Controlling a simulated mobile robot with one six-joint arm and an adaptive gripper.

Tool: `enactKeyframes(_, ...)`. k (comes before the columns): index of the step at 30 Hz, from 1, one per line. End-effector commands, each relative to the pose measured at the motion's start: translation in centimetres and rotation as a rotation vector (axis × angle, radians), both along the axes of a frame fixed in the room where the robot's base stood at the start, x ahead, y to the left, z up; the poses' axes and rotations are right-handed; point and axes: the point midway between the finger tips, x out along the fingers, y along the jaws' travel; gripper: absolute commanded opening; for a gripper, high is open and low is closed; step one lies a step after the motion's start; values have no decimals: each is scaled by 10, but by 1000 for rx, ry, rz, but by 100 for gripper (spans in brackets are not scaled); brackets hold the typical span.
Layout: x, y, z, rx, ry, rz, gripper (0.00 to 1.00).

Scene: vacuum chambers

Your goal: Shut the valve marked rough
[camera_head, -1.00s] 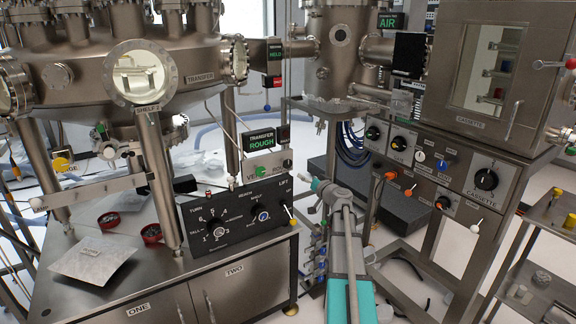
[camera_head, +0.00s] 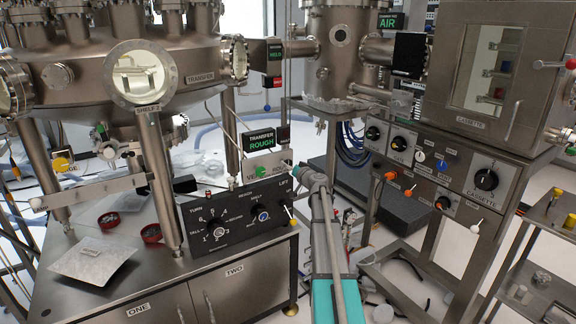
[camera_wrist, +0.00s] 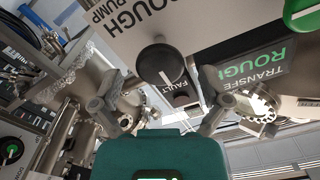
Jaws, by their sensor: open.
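The valve marked rough is a round black knob (camera_wrist: 160,62) with a pale pointer line, on a light panel lettered "ROUGH PUMP" in the wrist view. A green knob (camera_wrist: 304,12) sits on the same panel at upper right. In the head view this small valve box (camera_head: 272,160) stands behind the black control panel, with my gripper (camera_head: 308,172) at its right end. The gripper largely hides the rough knob there. In the wrist view my gripper (camera_wrist: 157,100) is open and empty, its fingers spread either side of the knob's line, apparently short of it.
A "TRANSFER ROUGH" display (camera_head: 264,140) stands directly above the valve box and shows in the wrist view near the right finger. The black control panel (camera_head: 235,216) with knobs and a lever lies in front. A cassette panel (camera_head: 440,170) stands to the right.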

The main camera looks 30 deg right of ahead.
Motion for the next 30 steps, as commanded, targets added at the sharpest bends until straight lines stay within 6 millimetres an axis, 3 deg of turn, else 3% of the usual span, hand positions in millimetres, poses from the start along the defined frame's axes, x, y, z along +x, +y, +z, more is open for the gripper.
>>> enactKeyframes(6,15,-1,0,0,0,1,96)
enactKeyframes(17,16,0,0,0,0,0,96)
enactKeyframes(30,16,0,0,0,0,0,14)
